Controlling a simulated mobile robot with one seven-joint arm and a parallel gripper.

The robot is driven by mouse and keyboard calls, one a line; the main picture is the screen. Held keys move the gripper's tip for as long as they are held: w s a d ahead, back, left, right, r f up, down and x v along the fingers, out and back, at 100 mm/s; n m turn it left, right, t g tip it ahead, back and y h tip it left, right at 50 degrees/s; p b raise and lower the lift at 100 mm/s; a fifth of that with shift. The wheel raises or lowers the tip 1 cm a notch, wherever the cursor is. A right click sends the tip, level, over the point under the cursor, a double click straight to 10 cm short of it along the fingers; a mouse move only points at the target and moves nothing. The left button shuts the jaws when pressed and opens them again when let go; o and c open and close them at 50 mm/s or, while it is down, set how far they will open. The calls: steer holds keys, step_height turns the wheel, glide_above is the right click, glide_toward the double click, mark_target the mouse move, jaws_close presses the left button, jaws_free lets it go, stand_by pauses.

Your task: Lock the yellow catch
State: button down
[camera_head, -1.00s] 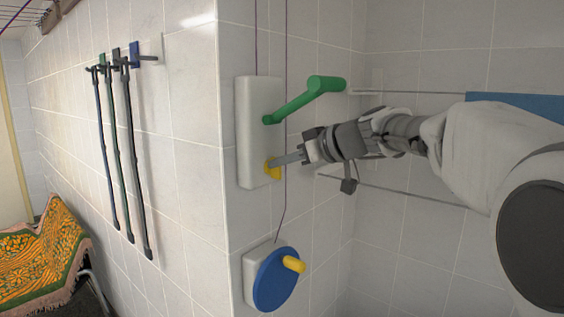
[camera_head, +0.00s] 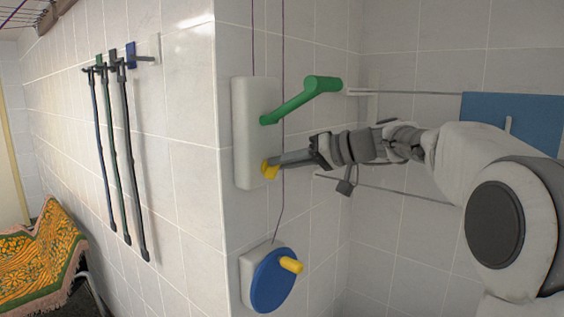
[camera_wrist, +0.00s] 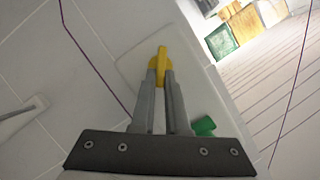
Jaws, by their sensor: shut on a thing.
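The yellow catch (camera_head: 269,170) is at the lower end of a white wall plate (camera_head: 244,130), on the tiled wall corner. My gripper (camera_head: 277,162) reaches it from the right, with its fingertips at the catch. In the wrist view the two grey fingers (camera_wrist: 161,76) are close together and shut on the yellow catch (camera_wrist: 161,62), whose tab stands between and beyond the tips. The round yellow base shows around the tips. The catch's exact angle is partly hidden by the fingers in the head view.
A green lever (camera_head: 303,99) sticks out from the same plate, above my gripper. Below is a blue disc (camera_head: 273,281) with a yellow knob (camera_head: 291,265). A thin cord (camera_head: 283,205) hangs close by. Several dark straps (camera_head: 119,150) hang at left; a blue panel (camera_head: 510,120) is behind my arm.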

steer(key=shift+w+f+m+g+y, duration=0.1)
steer(key=shift+f+m+g+y, duration=0.15)
steer(key=shift+m+y, duration=0.75)
steer(key=shift+w+f+m+g+y, duration=0.1)
steer(key=shift+f+m+g+y, duration=0.2)
steer(key=shift+m, duration=1.35)
steer(key=shift+f+m+g+y, duration=0.2)
steer(key=shift+m+y, duration=0.5)
steer(key=shift+m, duration=0.65)
steer(key=c, duration=0.9)
jaws_free()
steer(key=shift+a, duration=0.1)
steer(key=shift+d, duration=0.25)
